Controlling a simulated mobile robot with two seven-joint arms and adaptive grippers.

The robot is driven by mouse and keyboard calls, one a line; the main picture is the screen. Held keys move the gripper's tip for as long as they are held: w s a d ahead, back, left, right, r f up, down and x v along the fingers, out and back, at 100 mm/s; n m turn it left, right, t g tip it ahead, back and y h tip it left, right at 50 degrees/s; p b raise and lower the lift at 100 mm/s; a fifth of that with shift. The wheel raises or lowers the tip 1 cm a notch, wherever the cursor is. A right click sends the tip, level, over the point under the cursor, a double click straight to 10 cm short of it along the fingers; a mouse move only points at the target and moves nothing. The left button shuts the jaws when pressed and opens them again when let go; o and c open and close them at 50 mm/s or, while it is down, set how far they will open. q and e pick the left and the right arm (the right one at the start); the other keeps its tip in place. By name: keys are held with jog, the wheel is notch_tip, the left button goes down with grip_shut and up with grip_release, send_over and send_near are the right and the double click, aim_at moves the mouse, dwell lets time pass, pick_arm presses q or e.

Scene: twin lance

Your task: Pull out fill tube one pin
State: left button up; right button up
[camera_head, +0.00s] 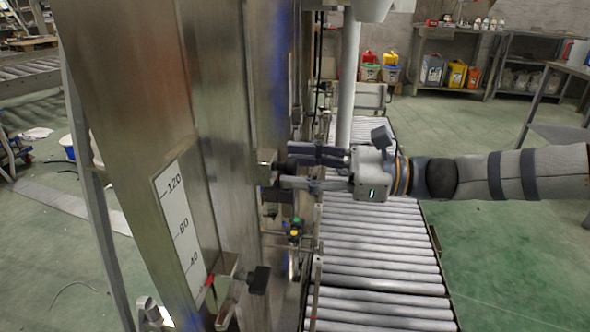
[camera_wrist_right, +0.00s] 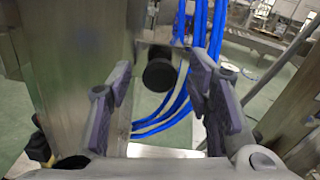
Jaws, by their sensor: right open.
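A black round knob (camera_wrist_right: 159,74), which looks like the fill tube pin, sticks out from a metal bracket in the right wrist view. My right gripper (camera_head: 287,167) comes in from the right in the head view, its fingers pointing at the steel column (camera_head: 225,130). In the right wrist view the fingers are spread, one on each side of the knob, with gaps to it. No contact shows. A small metal block (camera_head: 265,166) sits on the column at the fingertips in the head view. I cannot make out the knob there. My left gripper is not in view.
Blue hoses (camera_wrist_right: 185,95) hang behind the knob. A scale plate (camera_head: 181,228) and a lever with a black knob (camera_head: 259,280) are lower on the column. A roller conveyor (camera_head: 385,250) runs under my right arm.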

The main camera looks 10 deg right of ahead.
jog(key=shift+w+a, duration=0.15)
jog(key=shift+a, duration=0.2)
grip_shut()
